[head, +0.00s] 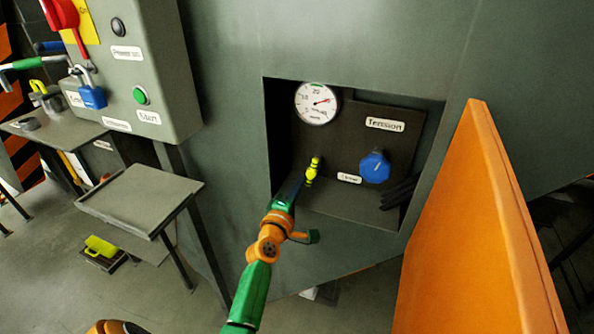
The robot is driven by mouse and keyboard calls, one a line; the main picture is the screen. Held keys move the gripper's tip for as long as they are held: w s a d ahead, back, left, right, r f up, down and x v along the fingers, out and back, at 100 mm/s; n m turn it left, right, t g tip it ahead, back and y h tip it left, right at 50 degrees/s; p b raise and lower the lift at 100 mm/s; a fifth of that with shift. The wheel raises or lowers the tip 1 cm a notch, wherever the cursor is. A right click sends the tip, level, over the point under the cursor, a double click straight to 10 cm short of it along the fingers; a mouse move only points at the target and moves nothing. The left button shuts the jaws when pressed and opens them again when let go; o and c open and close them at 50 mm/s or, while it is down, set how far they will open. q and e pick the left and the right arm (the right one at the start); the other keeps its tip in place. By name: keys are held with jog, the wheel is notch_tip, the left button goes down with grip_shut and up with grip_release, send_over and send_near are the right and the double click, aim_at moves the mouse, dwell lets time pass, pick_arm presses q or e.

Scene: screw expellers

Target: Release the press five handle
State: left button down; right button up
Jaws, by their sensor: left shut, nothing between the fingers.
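A small yellow handle (313,169) stands in a recess in the grey machine wall, left of a small white label (349,178) too small to read surely. No label naming press five is legible. My left gripper (302,184) reaches into the recess from below, at the end of my green and orange arm. Its dark fingers are shut and empty, with the tips just below and left of the yellow handle. They overlap its lower end in the picture, and I cannot tell whether they touch. My right gripper is not in view.
The recess also holds a round gauge (317,103) and a blue knob (375,167) under a "Tension" label (385,124). An orange panel (475,235) stands at the right. A grey control box (150,60) and a grey tray (140,198) are at the left.

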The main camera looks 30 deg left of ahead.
pick_arm(q)
jog(key=shift+d+n, duration=0.15)
jog(key=shift+n, duration=0.15)
dwell(0.9)
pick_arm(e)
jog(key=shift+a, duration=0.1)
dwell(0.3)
